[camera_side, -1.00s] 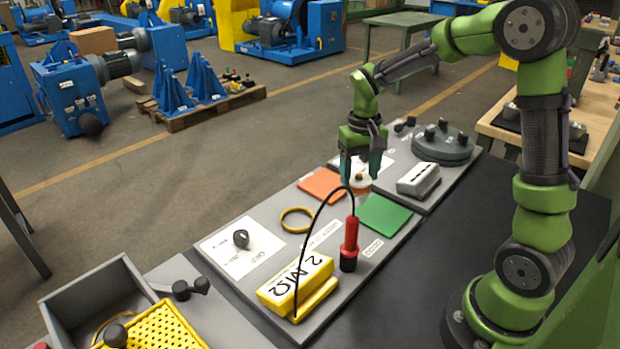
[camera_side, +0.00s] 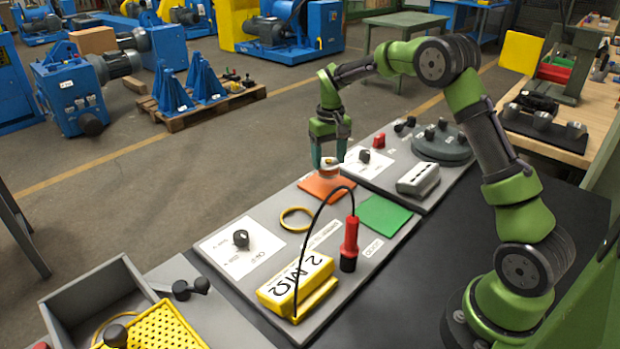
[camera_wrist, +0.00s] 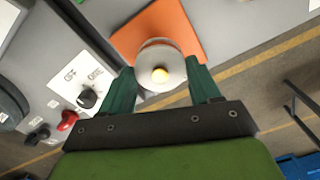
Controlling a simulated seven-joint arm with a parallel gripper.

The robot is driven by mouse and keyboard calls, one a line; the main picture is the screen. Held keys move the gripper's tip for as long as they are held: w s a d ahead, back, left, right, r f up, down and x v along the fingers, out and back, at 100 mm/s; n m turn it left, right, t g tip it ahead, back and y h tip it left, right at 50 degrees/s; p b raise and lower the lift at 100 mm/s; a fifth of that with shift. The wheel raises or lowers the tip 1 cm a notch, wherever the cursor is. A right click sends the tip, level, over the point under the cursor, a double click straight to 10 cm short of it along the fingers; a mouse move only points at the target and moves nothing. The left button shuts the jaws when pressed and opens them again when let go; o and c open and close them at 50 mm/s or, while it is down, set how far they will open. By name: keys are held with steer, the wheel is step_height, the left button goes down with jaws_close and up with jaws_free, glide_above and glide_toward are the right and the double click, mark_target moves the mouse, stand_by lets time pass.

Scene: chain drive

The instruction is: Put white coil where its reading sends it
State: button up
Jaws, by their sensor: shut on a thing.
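My gripper (camera_side: 329,160) is shut on the white coil (camera_side: 329,168), a short white cylinder with an orange-brown band and a pale knob on top. It also shows between the two teal fingers in the wrist view (camera_wrist: 160,70). The coil is above the orange pad (camera_side: 322,188), apparently held just clear of it; the exact gap is hard to tell. The green pad (camera_side: 384,215) lies empty to the right. The yellow meter (camera_side: 297,285) reads 2 MΩ. Its red probe (camera_side: 350,238) stands upright on the board, joined by a black cable.
A yellow ring (camera_side: 297,219) lies on the grey board. A white switch panel with a black knob (camera_side: 241,238) is at its left end. A grey block (camera_side: 418,179) and a round grey fixture (camera_side: 442,141) stand at the back right. A grey bin (camera_side: 85,292) sits front left.

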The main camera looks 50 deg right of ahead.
mark_target(328, 159)
steer(key=shift+w, duration=0.2)
steer(key=shift+d+f, duration=0.1)
steer(key=shift+f, duration=1.65)
steer(key=shift+f, duration=0.15)
steer(key=o, duration=1.3)
steer(key=shift+o, duration=0.2)
